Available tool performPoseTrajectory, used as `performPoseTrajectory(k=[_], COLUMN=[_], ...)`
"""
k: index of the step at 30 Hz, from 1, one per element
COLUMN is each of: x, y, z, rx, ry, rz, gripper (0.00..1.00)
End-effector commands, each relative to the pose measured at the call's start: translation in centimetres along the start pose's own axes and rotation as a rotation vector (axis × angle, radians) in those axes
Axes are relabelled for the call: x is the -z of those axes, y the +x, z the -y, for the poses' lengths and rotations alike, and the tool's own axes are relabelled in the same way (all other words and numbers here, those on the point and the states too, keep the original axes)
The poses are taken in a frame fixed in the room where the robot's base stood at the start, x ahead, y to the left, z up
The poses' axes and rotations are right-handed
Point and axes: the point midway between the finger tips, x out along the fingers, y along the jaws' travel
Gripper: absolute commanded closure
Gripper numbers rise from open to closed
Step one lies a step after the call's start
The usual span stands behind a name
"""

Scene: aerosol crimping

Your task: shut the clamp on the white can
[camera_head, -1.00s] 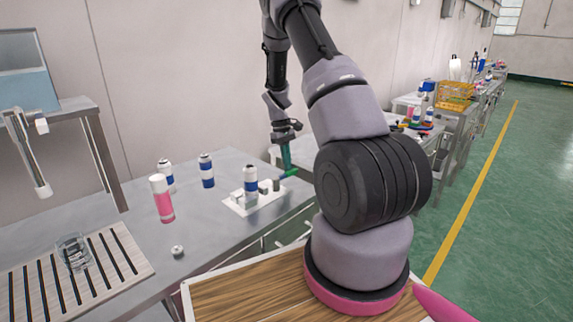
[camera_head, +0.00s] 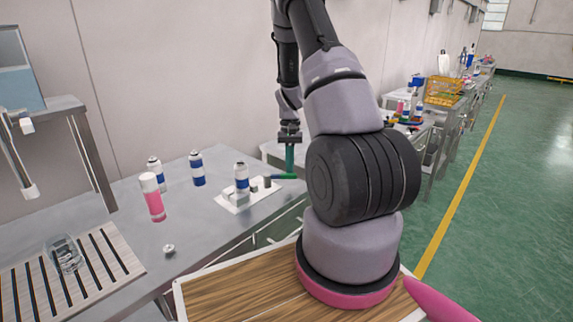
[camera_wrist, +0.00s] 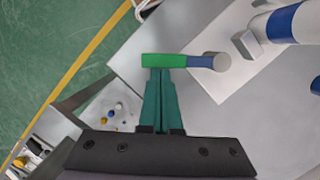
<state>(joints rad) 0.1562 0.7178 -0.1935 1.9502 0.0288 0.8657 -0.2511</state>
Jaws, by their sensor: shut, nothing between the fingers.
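The white can (camera_head: 241,184) with a blue band stands upright on the white clamp base (camera_head: 232,207) on the steel table. It shows in part at the upper right of the wrist view (camera_wrist: 300,22). The clamp's green handle (camera_head: 285,177) sticks out to the right of the base. In the wrist view the green handle (camera_wrist: 150,61) joins a blue bar and a grey round pad (camera_wrist: 217,62). My gripper (camera_wrist: 160,71) has its teal fingers shut and empty, with tips right at the handle's side. Whether they touch it, I cannot tell. My gripper (camera_head: 289,172) points down in the head view.
Two blue-and-white cans (camera_head: 197,169) and a pink can with a white cap (camera_head: 153,199) stand left of the clamp. A small metal part (camera_head: 169,249), a glass beaker (camera_head: 65,256) and a slotted board (camera_head: 120,258) are nearer. Other cluttered tables stand at right.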

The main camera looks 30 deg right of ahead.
Motion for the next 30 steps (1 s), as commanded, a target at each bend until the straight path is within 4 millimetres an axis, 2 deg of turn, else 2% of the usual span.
performPoseTrajectory(k=[18,30], x=[-4.4,-5.8], y=[1.1,1.4], z=[-0.5,0.0], rx=[0.133,0.178], ry=[0.535,0.715], rz=[0.001,0.001], gripper=[1.0,1.0])
